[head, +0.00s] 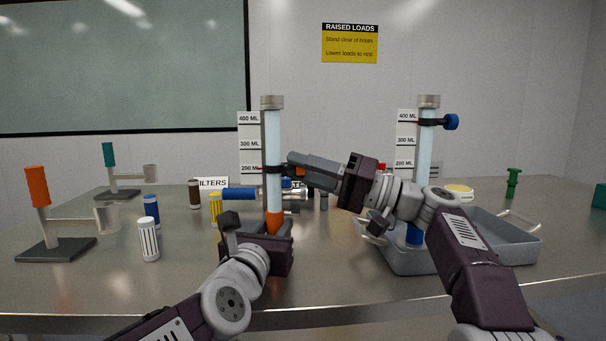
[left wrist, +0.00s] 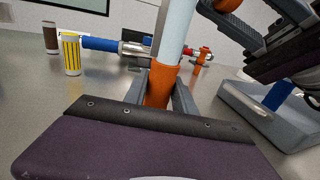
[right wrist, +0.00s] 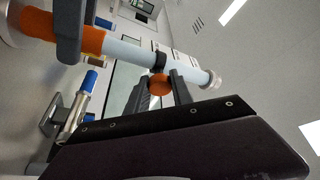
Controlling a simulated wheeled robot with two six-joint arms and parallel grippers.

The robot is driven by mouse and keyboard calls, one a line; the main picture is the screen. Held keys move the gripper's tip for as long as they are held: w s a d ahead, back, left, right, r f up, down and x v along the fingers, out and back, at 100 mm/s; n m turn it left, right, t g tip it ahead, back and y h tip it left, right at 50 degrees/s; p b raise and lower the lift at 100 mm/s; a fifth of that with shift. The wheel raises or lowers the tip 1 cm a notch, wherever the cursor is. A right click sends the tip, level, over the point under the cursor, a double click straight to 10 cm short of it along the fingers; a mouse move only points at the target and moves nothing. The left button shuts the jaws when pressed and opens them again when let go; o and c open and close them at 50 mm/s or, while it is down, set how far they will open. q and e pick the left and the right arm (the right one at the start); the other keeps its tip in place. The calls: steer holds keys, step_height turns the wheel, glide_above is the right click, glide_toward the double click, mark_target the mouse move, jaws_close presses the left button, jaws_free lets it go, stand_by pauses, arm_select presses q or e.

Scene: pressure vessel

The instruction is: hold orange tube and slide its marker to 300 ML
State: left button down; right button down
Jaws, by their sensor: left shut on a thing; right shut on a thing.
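The orange tube (head: 273,150) stands upright beside a white scale card (head: 249,130) with 400, 300 and 200 ML labels. Its orange lower collar (left wrist: 162,84) sits between the fingers of my left gripper (head: 272,226), which is shut on it. The tube's black marker band (head: 272,169) is level with the lowest label, about 200 ML. My right gripper (head: 291,166) comes from the right and is shut on the marker's orange knob (right wrist: 159,85).
Bottles and two clamp stands (head: 55,248) are at the left.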

steer(key=shift+d+r, duration=0.1)
steer(key=shift+r, duration=1.7)
steer(key=c, duration=1.1)
jaws_free()
steer(key=v, duration=1.2)
